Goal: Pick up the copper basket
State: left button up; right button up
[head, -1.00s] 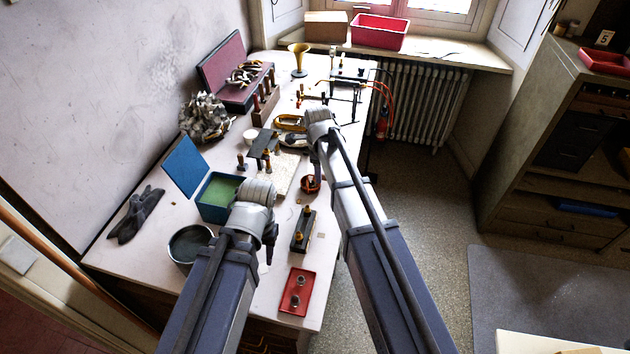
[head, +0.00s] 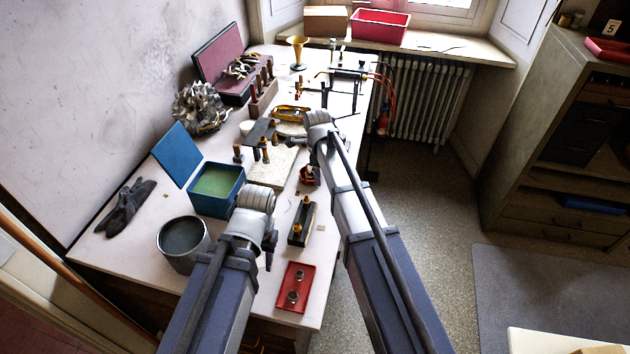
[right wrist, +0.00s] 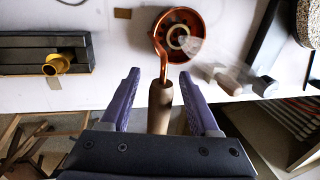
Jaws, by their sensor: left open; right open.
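The copper basket (right wrist: 180,38) is a round, perforated copper dish with a bent copper stem and a wooden handle. It lies at the table's right edge, its handle pointing toward my right gripper (right wrist: 163,95). In the head view the basket (head: 309,176) shows small and partly hidden beside my right arm. My left gripper (head: 268,262) is open and empty, pointing down over the table between the grey pot and the red tray.
A dark block with a brass fitting (head: 302,222) and a red tray (head: 307,272) lie near the table's front. A grey pot (head: 168,256) and a green-filled blue box (head: 236,203) stand left.

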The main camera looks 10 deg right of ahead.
jog(key=shift+c, duration=0.2)
grip_shut()
dwell(0.3)
